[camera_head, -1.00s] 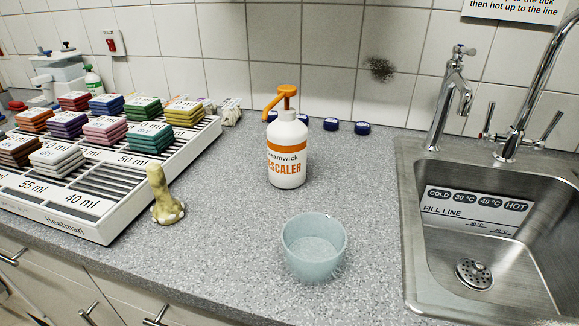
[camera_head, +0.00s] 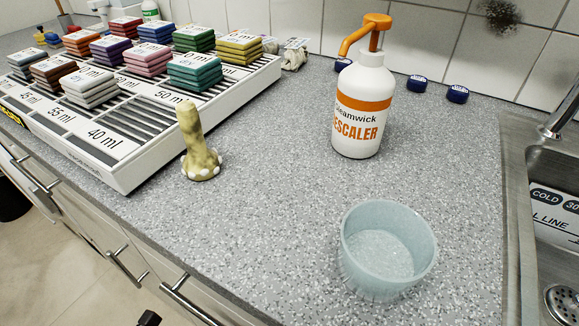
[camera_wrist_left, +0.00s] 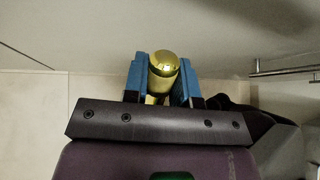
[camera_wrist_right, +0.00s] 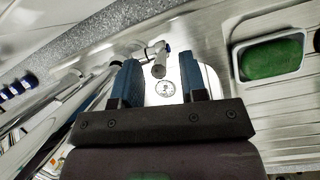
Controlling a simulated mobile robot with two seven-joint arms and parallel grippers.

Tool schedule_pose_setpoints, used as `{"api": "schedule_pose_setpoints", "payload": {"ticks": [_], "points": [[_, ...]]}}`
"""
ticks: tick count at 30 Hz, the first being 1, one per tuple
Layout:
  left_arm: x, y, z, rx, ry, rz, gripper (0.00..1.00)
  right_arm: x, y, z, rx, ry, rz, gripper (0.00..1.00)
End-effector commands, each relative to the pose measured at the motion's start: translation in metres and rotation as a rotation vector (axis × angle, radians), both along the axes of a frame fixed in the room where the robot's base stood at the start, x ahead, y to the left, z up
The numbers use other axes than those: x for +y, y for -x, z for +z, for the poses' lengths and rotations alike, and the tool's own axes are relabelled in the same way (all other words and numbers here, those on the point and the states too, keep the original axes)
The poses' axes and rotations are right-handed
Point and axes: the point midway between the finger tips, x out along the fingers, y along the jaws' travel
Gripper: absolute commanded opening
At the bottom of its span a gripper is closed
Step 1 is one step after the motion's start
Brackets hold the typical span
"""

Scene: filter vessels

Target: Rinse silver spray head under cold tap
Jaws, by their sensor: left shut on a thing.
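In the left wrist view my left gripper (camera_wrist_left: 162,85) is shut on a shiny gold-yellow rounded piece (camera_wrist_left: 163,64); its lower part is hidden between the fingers. No clearly silver spray head shows. My right gripper (camera_wrist_right: 160,88) has its fingers apart, with nothing visible gripped. Neither gripper is clear there.
A crusted yellowish upright piece (camera_head: 198,150) stands beside the sachet rack (camera_head: 115,172). An orange-topped descaler bottle (camera_head: 358,105) and a pale blue bowl (camera_head: 352,265) stand nearer the sink.

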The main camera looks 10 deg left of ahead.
Motion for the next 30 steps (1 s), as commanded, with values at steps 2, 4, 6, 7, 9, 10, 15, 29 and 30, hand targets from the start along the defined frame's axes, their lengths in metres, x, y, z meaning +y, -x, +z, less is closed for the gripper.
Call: {"api": "schedule_pose_setpoints", "payload": {"ticks": [2,4,6,7,9,10,15,29,30], "points": [[0.000,0.005,-0.009,0.018,0.000,0.000,0.00,-0.001,-0.006,-0.015,0.004,-0.001,0.000,0.39],[0.000,0.007,-0.013,0.026,0.000,0.001,0.00,-0.002,-0.009,-0.022,0.004,-0.001,0.000,0.39],[0.000,0.008,-0.016,0.031,0.000,0.000,0.00,-0.002,-0.011,-0.026,0.003,-0.001,0.000,0.39],[0.000,0.009,-0.017,0.032,0.000,0.001,0.00,-0.002,-0.011,-0.027,0.002,-0.001,0.000,0.39],[0.000,0.009,-0.018,0.034,0.000,0.001,0.00,-0.003,-0.012,-0.029,0.001,0.000,0.001,0.39],[0.000,0.010,-0.018,0.035,0.000,0.000,0.00,-0.003,-0.012,-0.030,0.000,0.000,0.001,0.39],[0.000,0.009,-0.018,0.035,0.000,0.000,0.00,-0.003,-0.013,-0.029,-0.002,0.000,0.000,0.39],[0.000,0.009,-0.018,0.035,0.000,0.000,0.00,-0.003,-0.013,-0.030,-0.001,0.000,0.000,0.00],[0.000,0.009,-0.018,0.035,0.000,0.000,0.00,-0.003,-0.013,-0.030,-0.001,0.000,0.000,0.00]]}}
